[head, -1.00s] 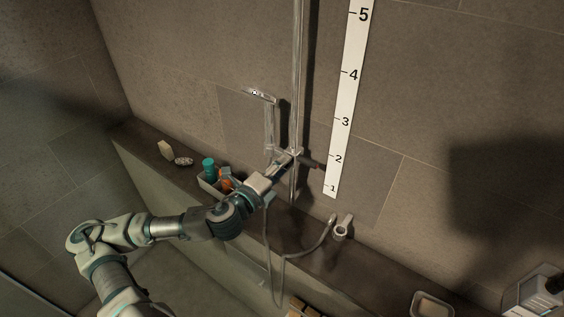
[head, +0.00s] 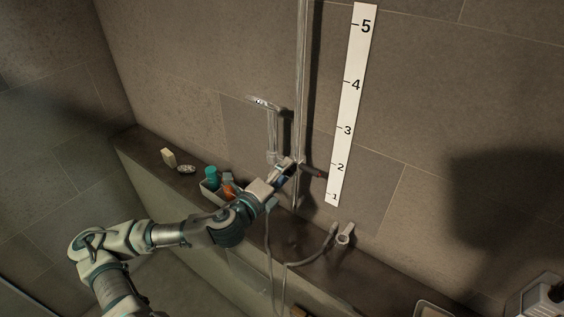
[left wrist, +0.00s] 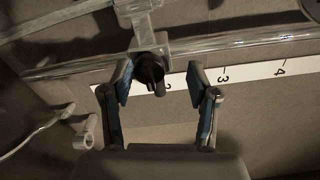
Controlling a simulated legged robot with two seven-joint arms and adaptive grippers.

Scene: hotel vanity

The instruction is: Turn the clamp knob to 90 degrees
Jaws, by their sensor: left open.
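The clamp (head: 298,163) sits on the vertical shower rail (head: 301,90), beside the white number strip. In the left wrist view, the clamp knob (left wrist: 150,70) is dark and round, with a short stub pointing down the picture. My left gripper (head: 287,168) is at the clamp, open, with blue-lined fingers. In the left wrist view its fingers stand on either side of the knob with gaps; I see no contact. In the head view the gripper hides much of the knob. My right gripper is out of view.
The white number strip (head: 350,110) is on the wall right of the rail. The hand shower (head: 270,130) hangs left of it; its hose (head: 268,245) loops below. A caddy with bottles (head: 210,190) stands on the ledge near my left forearm. A holder (head: 344,235) is lower right.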

